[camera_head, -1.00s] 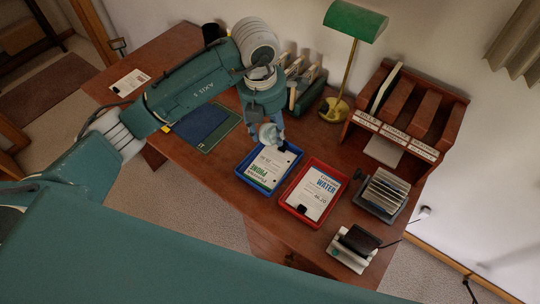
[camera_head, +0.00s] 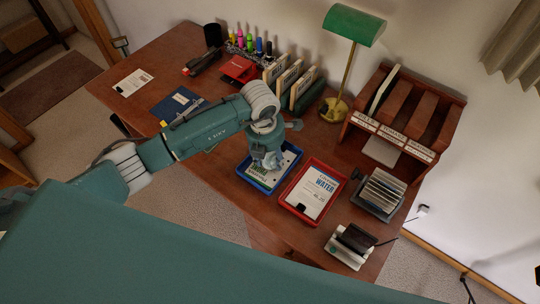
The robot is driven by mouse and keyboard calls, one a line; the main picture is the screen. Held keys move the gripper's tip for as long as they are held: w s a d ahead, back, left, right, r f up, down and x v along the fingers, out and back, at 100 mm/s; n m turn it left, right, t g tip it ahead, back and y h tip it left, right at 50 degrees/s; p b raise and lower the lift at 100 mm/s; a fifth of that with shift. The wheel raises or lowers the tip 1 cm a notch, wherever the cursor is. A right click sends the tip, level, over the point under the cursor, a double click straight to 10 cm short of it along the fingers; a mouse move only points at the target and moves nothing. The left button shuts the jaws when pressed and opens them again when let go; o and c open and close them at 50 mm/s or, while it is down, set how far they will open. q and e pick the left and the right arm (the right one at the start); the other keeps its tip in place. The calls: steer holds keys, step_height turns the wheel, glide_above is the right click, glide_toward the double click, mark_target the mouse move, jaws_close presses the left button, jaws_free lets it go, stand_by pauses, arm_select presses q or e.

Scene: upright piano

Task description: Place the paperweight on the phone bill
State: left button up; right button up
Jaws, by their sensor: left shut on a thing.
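The phone bill (camera_head: 285,164) is a white sheet with green print, lying in the blue tray (camera_head: 265,188) at the middle of the desk. My left gripper (camera_head: 267,166) points down over the bill and covers much of it. Its jaws are shut on the paperweight, which the gripper hides almost fully. I cannot tell whether the paperweight touches the bill. My right gripper is not in view.
A red tray (camera_head: 284,197) with a water bill (camera_head: 314,190) stands right of the blue tray. A card file (camera_head: 380,192) and a dark-topped device (camera_head: 350,246) stand further right. A green lamp (camera_head: 354,24) and wooden sorter (camera_head: 445,127) stand behind.

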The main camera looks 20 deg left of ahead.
arm_select(q)
steer(key=shift+f, duration=0.15)
steer(key=o, duration=1.3)
steer(key=shift+o, duration=0.5)
